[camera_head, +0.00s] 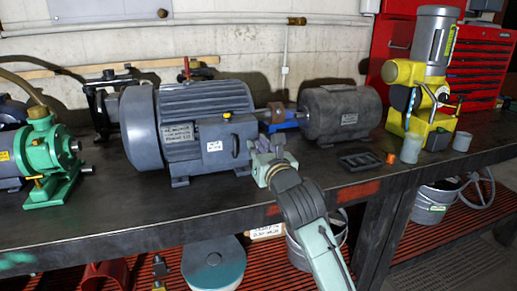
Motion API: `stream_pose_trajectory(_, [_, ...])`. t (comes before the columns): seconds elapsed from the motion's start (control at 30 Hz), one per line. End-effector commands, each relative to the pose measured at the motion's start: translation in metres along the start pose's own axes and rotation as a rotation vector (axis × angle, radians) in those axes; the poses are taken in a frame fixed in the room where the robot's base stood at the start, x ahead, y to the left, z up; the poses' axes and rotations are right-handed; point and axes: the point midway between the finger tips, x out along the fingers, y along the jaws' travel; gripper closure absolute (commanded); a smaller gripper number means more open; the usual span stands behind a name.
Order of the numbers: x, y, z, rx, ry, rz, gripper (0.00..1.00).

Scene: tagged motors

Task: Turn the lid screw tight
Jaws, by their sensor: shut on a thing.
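A large grey motor (185,112) stands on the dark bench left of the middle. Its terminal box (213,146) faces me and carries a small white label. A dark round fitting shows at the box's right end. I cannot make out the lid screw at this size. My gripper (262,150) is at the right end of the terminal box, very close to it. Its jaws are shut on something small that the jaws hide. I cannot tell whether the gripper touches the box.
A smaller dark grey motor (341,112) stands just right of my gripper. A green pump (47,155) is at left, a yellow machine (420,95) at right. A black tray (361,161) and orange cap (391,158) lie near the small motor. The front bench strip is mostly clear.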

Motion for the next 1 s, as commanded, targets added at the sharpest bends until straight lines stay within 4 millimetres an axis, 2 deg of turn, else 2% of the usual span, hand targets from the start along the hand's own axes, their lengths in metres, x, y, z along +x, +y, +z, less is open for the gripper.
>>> stream_pose_trajectory(0.27, [0.0001, 0.0003, -0.0038, 0.176, -0.001, 0.002, 1.0])
stream_pose_trajectory(1.0, [0.0003, 0.0, -0.002, 0.88, 0.001, 0.001, 1.0])
